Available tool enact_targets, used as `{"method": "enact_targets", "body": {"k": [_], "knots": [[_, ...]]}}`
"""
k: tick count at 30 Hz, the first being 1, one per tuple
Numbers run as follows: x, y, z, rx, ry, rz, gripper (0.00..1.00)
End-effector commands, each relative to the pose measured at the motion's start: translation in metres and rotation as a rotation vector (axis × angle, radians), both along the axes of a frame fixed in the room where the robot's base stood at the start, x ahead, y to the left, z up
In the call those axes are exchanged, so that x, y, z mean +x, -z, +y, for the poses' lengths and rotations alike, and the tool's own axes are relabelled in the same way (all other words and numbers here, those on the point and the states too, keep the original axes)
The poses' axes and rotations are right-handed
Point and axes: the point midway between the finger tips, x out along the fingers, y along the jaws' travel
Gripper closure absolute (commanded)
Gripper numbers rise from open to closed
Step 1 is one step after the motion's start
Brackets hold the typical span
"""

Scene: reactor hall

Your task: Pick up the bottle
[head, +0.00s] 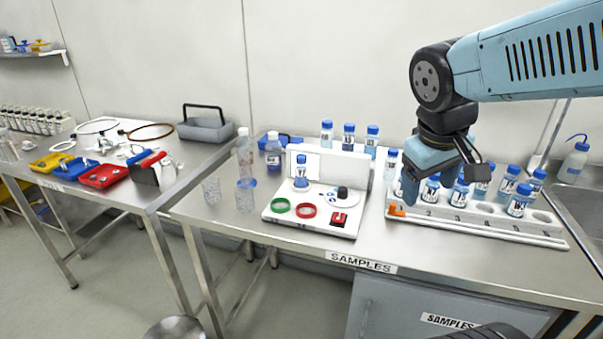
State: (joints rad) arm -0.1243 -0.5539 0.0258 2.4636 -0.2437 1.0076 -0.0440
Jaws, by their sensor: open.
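Several small bottles with blue caps and white labels are in view, and I cannot tell which one the task means. One bottle (301,175) stands alone on the white station (315,228). Others, such as the bottle (519,201), stand in the white numbered rack (480,232) on the right. A few more, such as the bottle (348,136), stand behind the station. My gripper (441,184) is open over the left part of the rack, its fingers pointing down close to the bottles there. It partly hides those bottles; I cannot tell whether one is between the fingers.
A sink (580,210) is at the right. The bench front (240,222) is partly clear.

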Motion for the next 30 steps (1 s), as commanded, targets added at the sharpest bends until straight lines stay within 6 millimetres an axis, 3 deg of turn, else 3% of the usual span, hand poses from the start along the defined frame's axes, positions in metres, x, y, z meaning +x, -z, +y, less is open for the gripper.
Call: {"method": "enact_targets", "body": {"k": [11,17,23,30], "knots": [[0.056,0.034,0.008,-0.48,-0.395,0.325,0.26],[0.094,0.046,0.028,-0.749,-0.606,0.448,0.26],[0.134,0.061,0.066,-1.03,-0.815,0.532,0.26],[0.175,0.087,0.134,-1.378,-1.054,0.577,0.26]]}}
